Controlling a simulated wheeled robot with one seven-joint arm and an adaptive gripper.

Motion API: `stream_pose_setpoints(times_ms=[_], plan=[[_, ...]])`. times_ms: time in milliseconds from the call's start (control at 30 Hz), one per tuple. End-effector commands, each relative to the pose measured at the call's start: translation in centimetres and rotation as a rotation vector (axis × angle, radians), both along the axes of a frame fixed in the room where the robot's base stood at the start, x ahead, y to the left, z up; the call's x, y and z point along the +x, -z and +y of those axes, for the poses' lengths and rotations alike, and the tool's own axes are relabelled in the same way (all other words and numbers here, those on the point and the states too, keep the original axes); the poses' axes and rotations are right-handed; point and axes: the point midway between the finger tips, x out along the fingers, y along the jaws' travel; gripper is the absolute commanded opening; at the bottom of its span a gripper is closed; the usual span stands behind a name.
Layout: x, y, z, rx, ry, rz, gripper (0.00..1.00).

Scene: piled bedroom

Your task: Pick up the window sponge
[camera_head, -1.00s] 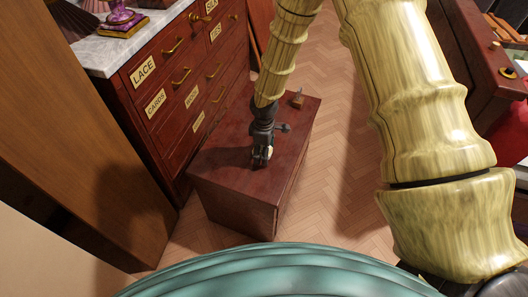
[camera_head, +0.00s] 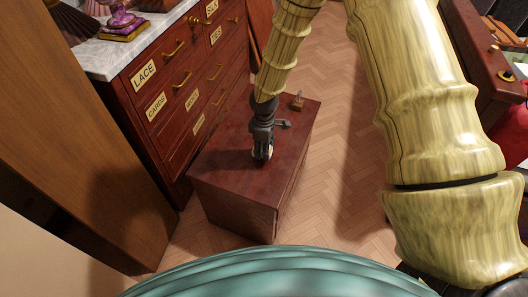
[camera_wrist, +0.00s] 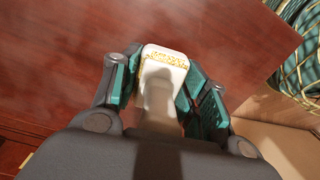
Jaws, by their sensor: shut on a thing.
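The window sponge (camera_wrist: 164,62) is a pale, whitish block with a yellow speckled band near its far end. In the wrist view it lies between the two fingers of my gripper (camera_wrist: 160,85), which are shut on it from both sides. In the head view my gripper (camera_head: 262,153) is over the near part of the reddish-brown wooden chest (camera_head: 230,170). The sponge is mostly hidden there, with only a small pale bit showing at the fingertips. I cannot tell whether it still touches the chest top.
A small brass-coloured object (camera_head: 297,103) stands at the chest's far end. A labelled drawer cabinet (camera_head: 165,85) with a marble top stands close on the left. A brown wooden panel (camera_head: 70,120) is nearer left. Open parquet floor (camera_head: 335,180) lies right of the chest.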

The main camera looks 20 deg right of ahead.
Motion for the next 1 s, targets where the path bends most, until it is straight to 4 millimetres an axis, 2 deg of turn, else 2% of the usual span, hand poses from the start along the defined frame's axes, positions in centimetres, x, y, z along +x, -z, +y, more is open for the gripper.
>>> stream_pose_setpoints(times_ms=[33,100,400,600,800,1000], plan=[[0.1,-1.2,0.0,0.001,0.001,-0.003,0.2],[-1.6,-0.8,-0.7,-0.002,0.0,0.003,0.2],[-8.0,-1.5,-3.9,-0.002,0.0,0.002,0.2],[-11.6,-1.8,-5.6,-0.001,0.001,0.003,0.2],[-13.6,-2.0,-6.6,0.0,0.001,0.0,0.2],[-14.4,-2.1,-7.0,0.0,0.001,0.0,0.2]])
